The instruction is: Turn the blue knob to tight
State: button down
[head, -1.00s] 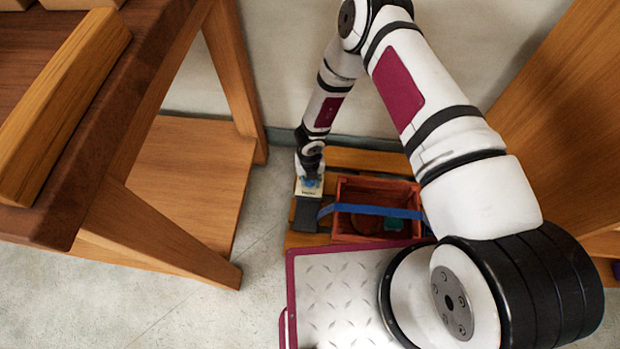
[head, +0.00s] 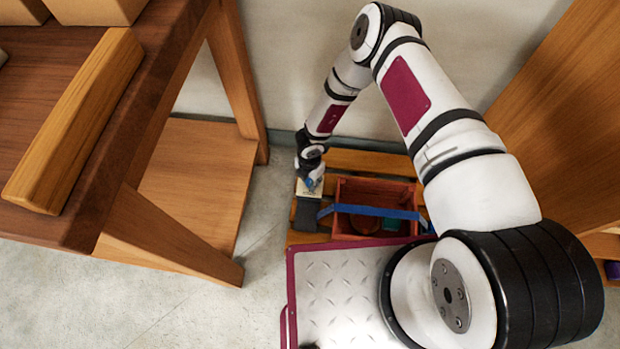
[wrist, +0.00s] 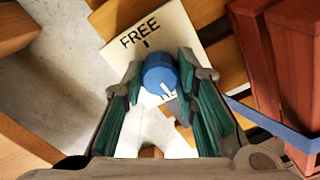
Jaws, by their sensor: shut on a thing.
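The blue knob (wrist: 160,72) sits on a cream plate (wrist: 148,34) printed with the word FREE and a short black tick. A white line on the knob's face points down and slightly right in the wrist view, away from FREE. No "tight" label is readable. My gripper (wrist: 161,76) is shut on the knob, with a teal-padded finger on each side. In the head view the knob (head: 310,183) is a small blue spot under my gripper, on the plate (head: 302,190).
A red-brown wooden crate (head: 408,192) with a blue strap (head: 385,211) stands just right of the plate on a slatted wooden base (head: 370,160). A wooden table (head: 110,120) stands at left. Bare floor (head: 200,290) lies in front.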

aim_at(310, 180)
jog(key=shift+m, duration=0.4)
jog(key=c, duration=1.3)
grip_release()
jog(key=shift+r, duration=0.1)
notch_tip(310, 180, up, 12)
jog(key=shift+f, duration=0.1)
jog(key=shift+w, duration=0.1)
